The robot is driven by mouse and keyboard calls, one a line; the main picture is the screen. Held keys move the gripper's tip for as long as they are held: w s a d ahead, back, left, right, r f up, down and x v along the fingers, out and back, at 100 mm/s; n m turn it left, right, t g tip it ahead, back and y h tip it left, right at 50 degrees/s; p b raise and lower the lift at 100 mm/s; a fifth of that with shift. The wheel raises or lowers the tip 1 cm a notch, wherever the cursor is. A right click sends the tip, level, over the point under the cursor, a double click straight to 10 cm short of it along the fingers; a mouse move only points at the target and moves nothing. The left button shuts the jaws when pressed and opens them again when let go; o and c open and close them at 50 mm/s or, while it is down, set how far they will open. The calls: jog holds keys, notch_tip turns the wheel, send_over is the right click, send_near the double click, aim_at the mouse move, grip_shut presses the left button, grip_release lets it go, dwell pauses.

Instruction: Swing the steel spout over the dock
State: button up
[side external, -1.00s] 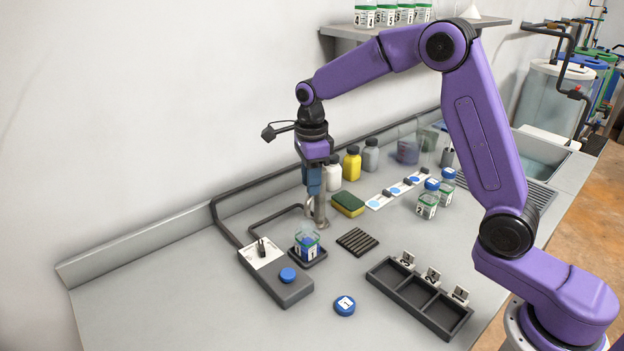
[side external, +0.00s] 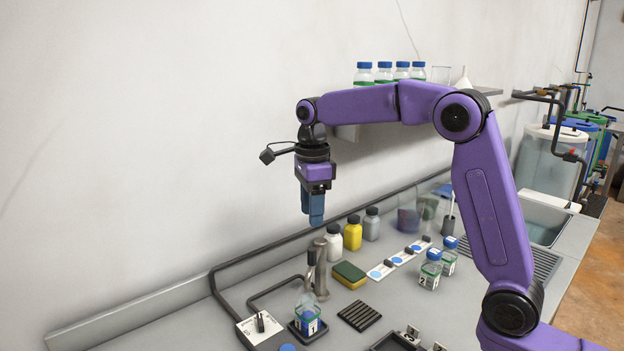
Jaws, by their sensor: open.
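The steel spout (side external: 321,268) stands upright on the bench behind the dock. A short, dark-tipped part on its left side hangs just above the bottle in the side view; I cannot tell exactly how it lines up in depth. The dock (side external: 324,330) is a small black tray.
White, yellow and grey bottles (side external: 352,234) stand behind and right of the spout. A sponge (side external: 349,272) and a black ribbed pad (side external: 359,316) lie to its right. Two blue-capped bottles (side external: 430,272) stand further right. A control box (side external: 260,326) sits left of the dock.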

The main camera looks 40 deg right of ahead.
notch_tip(320, 180, up, 7)
jog(key=shift+f, duration=0.2)
dwell(0.6)
jog(key=s+a+f+n, duration=0.2)
jog(key=s+f+n, duration=0.1)
jog(key=s+n, duration=0.55)
jog(key=s+a+f+n, duration=0.3)
jog(key=s+n, duration=0.4)
jog(key=n, duration=0.2)
jog(key=s+d+f+n, duration=0.3)
jog(key=s+f+n, duration=0.1)
jog(key=s+n, duration=0.5)
jog(key=s+d+f+n, duration=0.4)
jog(key=s+n, duration=0.4)
jog(key=s, duration=0.3)
jog(key=shift+s+d+f+n, duration=0.2)
jog(key=shift+d+f+n, duration=0.15)
jog(key=shift+f, duration=0.35)
